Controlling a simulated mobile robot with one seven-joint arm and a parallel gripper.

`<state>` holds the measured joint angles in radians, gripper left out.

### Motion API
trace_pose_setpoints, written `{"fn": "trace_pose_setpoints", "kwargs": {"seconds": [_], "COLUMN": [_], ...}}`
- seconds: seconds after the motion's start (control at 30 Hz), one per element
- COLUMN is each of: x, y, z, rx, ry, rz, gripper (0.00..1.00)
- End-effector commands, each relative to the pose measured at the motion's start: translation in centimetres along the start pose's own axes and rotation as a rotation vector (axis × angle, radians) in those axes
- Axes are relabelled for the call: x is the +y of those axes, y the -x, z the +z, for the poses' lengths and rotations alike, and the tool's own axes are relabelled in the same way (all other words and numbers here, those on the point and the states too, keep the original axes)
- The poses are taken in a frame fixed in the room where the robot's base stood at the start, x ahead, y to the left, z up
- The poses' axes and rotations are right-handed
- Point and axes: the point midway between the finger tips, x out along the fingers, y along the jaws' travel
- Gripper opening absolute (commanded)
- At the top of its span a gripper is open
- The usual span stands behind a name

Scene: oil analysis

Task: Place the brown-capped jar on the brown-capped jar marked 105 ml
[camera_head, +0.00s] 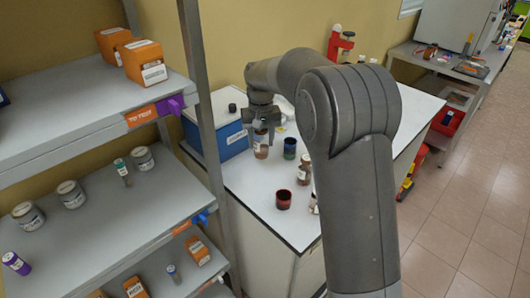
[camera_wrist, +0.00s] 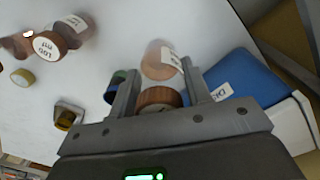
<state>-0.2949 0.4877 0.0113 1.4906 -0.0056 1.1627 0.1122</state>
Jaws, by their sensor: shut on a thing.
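My gripper (camera_head: 262,121) points down over the white table. In the wrist view its two fingers (camera_wrist: 160,95) are closed on the ridged brown cap (camera_wrist: 158,97) of a jar. A clear jar body with brownish contents and a white label (camera_wrist: 160,62) shows just beyond the cap. In the head view this body (camera_head: 261,150) is under the fingers; I cannot tell whether it touches the table. Other brown jars (camera_wrist: 72,30) are at the upper left of the wrist view, one with a label that seems to read 100 ml. I cannot make out which jar is marked 105 ml.
A blue box (camera_head: 229,125) with a dark-capped item on top stands left of my gripper. A green-and-blue container (camera_head: 290,149), a brown-capped jar (camera_head: 305,170) and a dark red cup (camera_head: 283,200) stand on the table. A grey shelf post (camera_head: 204,100) is close on the left.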

Motion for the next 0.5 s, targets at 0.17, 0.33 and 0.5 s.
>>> {"fn": "trace_pose_setpoints", "kwargs": {"seconds": [0.17,0.33,0.5], "x": [3.1,9.7,16.2], "y": [2.9,6.4,9.9], "z": [0.7,3.3,7.2], "rx": [0.003,0.004,0.002], "ry": [-0.006,-0.009,-0.007], "rz": [0.002,0.004,0.004], "gripper": [0.21,0.21,0.21]}}
